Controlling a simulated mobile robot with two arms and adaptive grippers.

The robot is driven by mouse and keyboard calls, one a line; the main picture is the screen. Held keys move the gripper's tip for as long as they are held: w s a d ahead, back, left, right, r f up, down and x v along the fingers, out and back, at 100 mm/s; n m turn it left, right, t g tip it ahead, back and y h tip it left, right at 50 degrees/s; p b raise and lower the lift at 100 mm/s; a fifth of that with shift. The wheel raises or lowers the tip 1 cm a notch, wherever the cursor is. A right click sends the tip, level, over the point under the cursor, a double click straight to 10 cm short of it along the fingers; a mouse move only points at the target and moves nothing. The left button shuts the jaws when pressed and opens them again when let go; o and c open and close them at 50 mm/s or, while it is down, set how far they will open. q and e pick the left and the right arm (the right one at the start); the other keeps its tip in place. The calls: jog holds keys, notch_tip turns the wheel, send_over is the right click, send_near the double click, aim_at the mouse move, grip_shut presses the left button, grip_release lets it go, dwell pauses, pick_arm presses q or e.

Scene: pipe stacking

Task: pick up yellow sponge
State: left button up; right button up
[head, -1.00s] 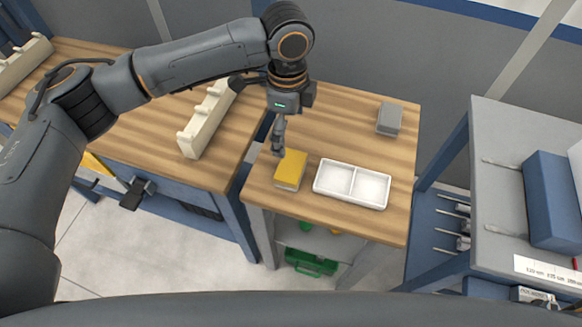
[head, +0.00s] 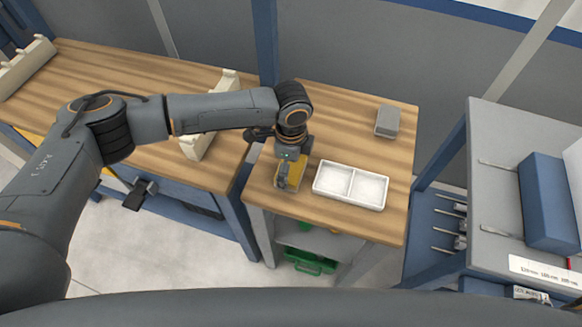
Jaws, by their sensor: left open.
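The yellow sponge (head: 294,181) lies on the wooden table, left of a white two-part tray (head: 368,187). My left gripper (head: 283,184) is directly over the sponge and points down at it. The gripper hides much of the sponge, so only parts of the yellow top show around the fingers. The fingers look open, and I cannot tell whether they touch the sponge. My right gripper is not in view.
A grey block (head: 388,121) sits at the table's back right. A cream rack (head: 197,142) stands on the left table behind my arm. A grey bench (head: 490,205) with a blue box (head: 550,202) is at the right. The tabletop behind the tray is clear.

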pick_arm(q)
jog(key=shift+f, duration=0.25)
jog(key=c, duration=0.8)
jog(key=shift+r, duration=0.1)
jog(key=shift+r, duration=0.2)
notch_tip(320, 180, up, 2)
jog(key=shift+r, duration=0.1)
jog(key=s+r, duration=0.2)
jog(key=s+d+r+b, duration=0.1)
jog(key=s+r, duration=0.1)
jog(key=r, duration=0.1)
jog(key=shift+d+r, duration=0.1)
jog(key=shift+d, duration=0.1)
jog(key=s+d+r, duration=0.1)
jog(key=s+r, duration=0.1)
jog(key=s, duration=0.2)
jog(key=s+d+r+b, duration=0.1)
jog(key=s+r, duration=0.2)
jog(key=s, duration=0.2)
jog(key=shift+s+d, duration=0.2)
jog(key=shift+d, duration=0.15)
